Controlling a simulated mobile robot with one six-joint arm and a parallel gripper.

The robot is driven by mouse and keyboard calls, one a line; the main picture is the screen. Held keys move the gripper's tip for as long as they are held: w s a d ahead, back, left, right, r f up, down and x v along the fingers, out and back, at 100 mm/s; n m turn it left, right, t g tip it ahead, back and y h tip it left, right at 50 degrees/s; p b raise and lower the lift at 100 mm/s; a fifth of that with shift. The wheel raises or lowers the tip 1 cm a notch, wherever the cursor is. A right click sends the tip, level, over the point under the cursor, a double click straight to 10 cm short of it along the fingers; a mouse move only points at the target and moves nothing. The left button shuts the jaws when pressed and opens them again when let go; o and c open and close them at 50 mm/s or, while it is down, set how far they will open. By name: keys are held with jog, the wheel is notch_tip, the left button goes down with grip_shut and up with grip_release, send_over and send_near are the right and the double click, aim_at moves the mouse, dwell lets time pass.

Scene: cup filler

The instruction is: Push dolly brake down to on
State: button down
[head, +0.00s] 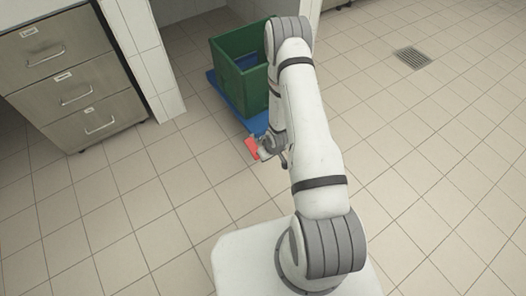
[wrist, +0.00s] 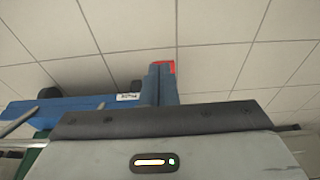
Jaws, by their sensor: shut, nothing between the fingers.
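The blue dolly (head: 213,84) stands on the tiled floor with a green crate on it. Its red brake pedal (head: 252,148) sticks out at the dolly's near end. My gripper (head: 265,154) is shut and empty, low beside the pedal; I cannot tell whether they touch. In the wrist view the blue dolly frame (wrist: 75,105) runs across the left, with a small white label (wrist: 128,97) and the red pedal edge (wrist: 168,64) at the top of a blue part. My gripper's body fills the bottom there. The pedal's exact tilt is unclear.
The green crate (head: 237,80) rides on the dolly. A drawer cabinet (head: 75,75) and a white tiled wall end (head: 150,60) stand to the left. A floor drain (head: 412,57) lies at the back right. The floor right of my arm is clear.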

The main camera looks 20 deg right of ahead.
jog(key=shift+s+d+r+p, duration=0.15)
jog(key=shift+s+d+r, duration=0.05)
jog(key=shift+s+r, duration=0.4)
jog(key=shift+s+d+r+p, duration=0.2)
jog(key=shift+s+r, duration=0.25)
jog(key=shift+s, duration=0.2)
